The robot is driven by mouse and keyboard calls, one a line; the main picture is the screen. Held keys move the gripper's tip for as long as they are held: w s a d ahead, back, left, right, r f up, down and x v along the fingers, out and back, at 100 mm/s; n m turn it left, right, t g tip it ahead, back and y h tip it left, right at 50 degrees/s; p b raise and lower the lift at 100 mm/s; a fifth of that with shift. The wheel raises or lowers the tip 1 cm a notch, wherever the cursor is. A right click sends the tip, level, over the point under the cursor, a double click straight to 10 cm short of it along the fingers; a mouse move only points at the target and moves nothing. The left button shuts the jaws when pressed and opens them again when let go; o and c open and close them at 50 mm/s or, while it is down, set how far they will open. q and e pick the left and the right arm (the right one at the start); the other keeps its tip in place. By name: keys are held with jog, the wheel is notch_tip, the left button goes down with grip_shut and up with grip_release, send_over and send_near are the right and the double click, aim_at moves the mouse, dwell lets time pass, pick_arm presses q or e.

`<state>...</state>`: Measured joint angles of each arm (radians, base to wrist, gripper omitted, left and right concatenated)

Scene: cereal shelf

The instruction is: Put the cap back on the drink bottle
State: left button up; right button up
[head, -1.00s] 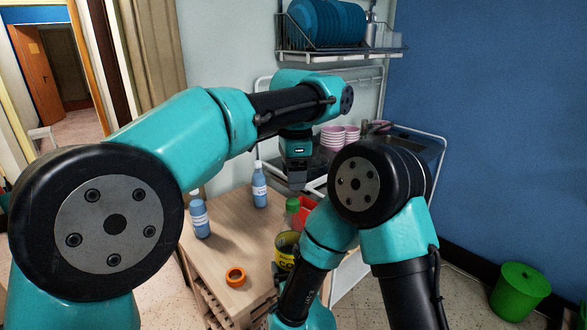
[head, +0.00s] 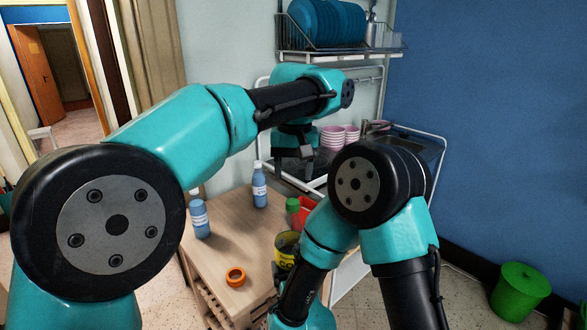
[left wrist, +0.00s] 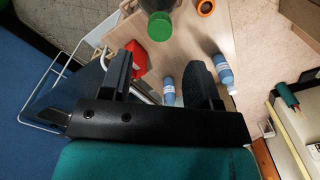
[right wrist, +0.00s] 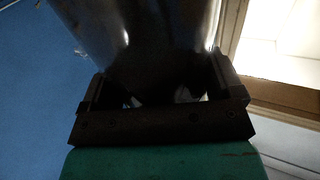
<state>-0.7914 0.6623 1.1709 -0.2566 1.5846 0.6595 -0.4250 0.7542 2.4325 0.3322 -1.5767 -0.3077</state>
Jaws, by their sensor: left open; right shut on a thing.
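A green cap (head: 293,204) shows by the red box in the head view. In the left wrist view the green cap (left wrist: 161,26) sits over the mouth end of a dark bottle (left wrist: 157,5); how firmly it is seated I cannot tell. My left gripper (head: 304,152) is open and empty, above and behind the cap; its spread fingers also show in the left wrist view (left wrist: 160,75). My right gripper (right wrist: 162,88) is shut on a large, dark, shiny thing (right wrist: 145,35), seemingly the bottle. In the head view my right arm hides that gripper and most of the bottle.
Two blue bottles (head: 259,187) (head: 200,218) stand on the wooden table (head: 232,217). An orange ring (head: 236,277) lies near its front. A yellow can (head: 286,250) and a red box (head: 308,210) are by my right arm. Pink cups (head: 338,137) stand behind my left gripper.

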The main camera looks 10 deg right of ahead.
aim_at(293, 201)
pick_arm(q)
jog(key=n, duration=0.3)
jog(key=shift+r+n, duration=0.15)
jog(key=shift+n, duration=0.25)
jog(key=shift+a+f, duration=0.1)
jog(key=shift+f, duration=3.95)
jog(key=c, duration=1)
